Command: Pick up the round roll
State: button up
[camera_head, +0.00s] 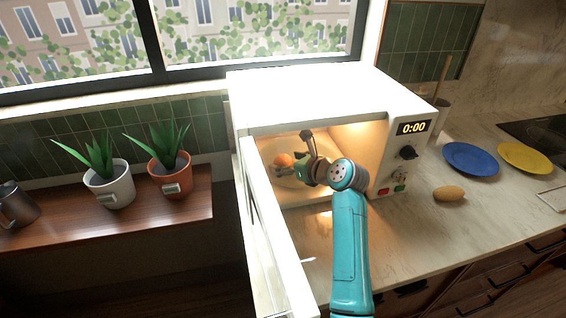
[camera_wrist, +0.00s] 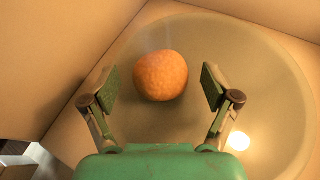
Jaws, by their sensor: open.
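The round roll (camera_wrist: 161,76) is orange-brown and rests on the turntable (camera_wrist: 262,80) inside the open microwave. It also shows in the head view (camera_head: 284,160), partly hidden by my gripper. My gripper (camera_wrist: 160,82) is inside the microwave, with its green-padded fingers open on either side of the roll. Gaps show between the roll and both pads in the wrist view. The roll lies near the level of the fingertips, and nothing is gripped.
The microwave door (camera_head: 275,240) stands open left of my arm, close to it. The cavity walls enclose my gripper. An oval roll (camera_head: 449,193), a blue plate (camera_head: 471,159) and a yellow plate (camera_head: 525,158) are on the counter to the right. Potted plants stand on the left shelf.

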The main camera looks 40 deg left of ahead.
jog(key=shift+x, duration=0.9)
jog(key=c, duration=1.4)
jog(key=shift+o, duration=0.2)
